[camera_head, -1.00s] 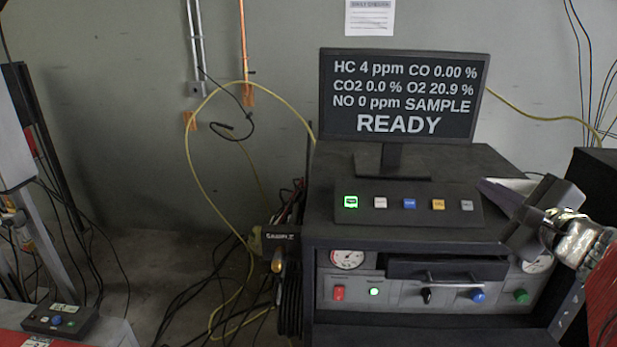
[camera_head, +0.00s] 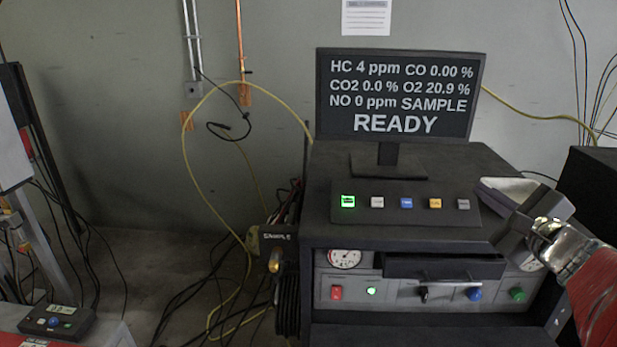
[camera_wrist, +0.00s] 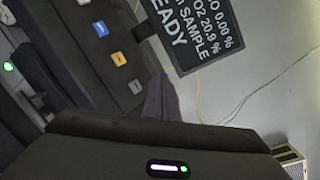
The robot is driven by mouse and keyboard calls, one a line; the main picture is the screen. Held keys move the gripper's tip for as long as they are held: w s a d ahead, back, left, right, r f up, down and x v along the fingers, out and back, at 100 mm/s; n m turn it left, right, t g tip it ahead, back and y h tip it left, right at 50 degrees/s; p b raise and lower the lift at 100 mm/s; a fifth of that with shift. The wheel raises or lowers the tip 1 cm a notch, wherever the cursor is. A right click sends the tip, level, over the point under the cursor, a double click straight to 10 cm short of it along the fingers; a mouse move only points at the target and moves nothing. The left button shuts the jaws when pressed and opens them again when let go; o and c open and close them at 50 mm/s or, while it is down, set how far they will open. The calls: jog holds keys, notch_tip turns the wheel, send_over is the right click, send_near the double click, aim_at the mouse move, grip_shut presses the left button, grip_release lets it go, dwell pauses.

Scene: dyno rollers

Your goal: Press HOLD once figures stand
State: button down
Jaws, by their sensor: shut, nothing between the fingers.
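The monitor (camera_head: 400,95) reads HC 4 ppm, CO 0.00 %, CO2 0.0 %, O2 20.9 %, NO 0 ppm, SAMPLE and READY. Below it, a sloped panel bears a lit green button (camera_head: 348,201), a white button (camera_head: 377,202), a blue button (camera_head: 406,203), an amber button (camera_head: 435,203) and a grey button (camera_head: 463,204). Their labels are too small to read, so I cannot tell which is HOLD. My gripper (camera_head: 488,187) is shut and empty, just right of the grey button. In the wrist view, the blue (camera_wrist: 101,29), amber (camera_wrist: 119,59) and grey (camera_wrist: 135,87) buttons show beyond its fingers (camera_wrist: 160,100).
The dark cabinet (camera_head: 420,235) carries a drawer handle, gauges and coloured knobs on its front. A small handheld control box (camera_head: 56,322) lies at the lower left. Cables hang along the wall and lie on the floor. A black box (camera_head: 597,190) stands at the right.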

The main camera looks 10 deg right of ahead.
jog(key=shift+w+d+f, duration=0.3)
jog(key=shift+w+f, duration=0.55)
jog(key=shift+f, duration=0.2)
jog(key=shift+w+d+f, duration=0.25)
jog(key=shift+w+f, duration=0.55)
jog(key=shift+f, duration=0.2)
jog(key=shift+w, duration=0.1)
dwell(0.5)
jog(key=shift+w+f, duration=0.2)
jog(key=shift+f, duration=0.1)
jog(key=shift+w+d+f, duration=0.15)
jog(key=shift+w+f, duration=0.05)
jog(key=shift+f, duration=0.05)
dwell(1.2)
jog(key=shift+s+r, duration=0.1)
jog(key=shift+s+a+r, duration=0.2)
jog(key=shift+s+r, duration=0.2)
jog(key=shift+r, duration=0.1)
jog(key=shift+r, duration=0.1)
jog(key=shift+s+a+r, duration=0.25)
jog(key=shift+s+r, duration=0.55)
jog(key=shift+r, duration=0.1)
jog(key=shift+s+a+r, duration=0.2)
jog(key=shift+s+r, duration=0.55)
jog(key=shift+r, duration=0.15)
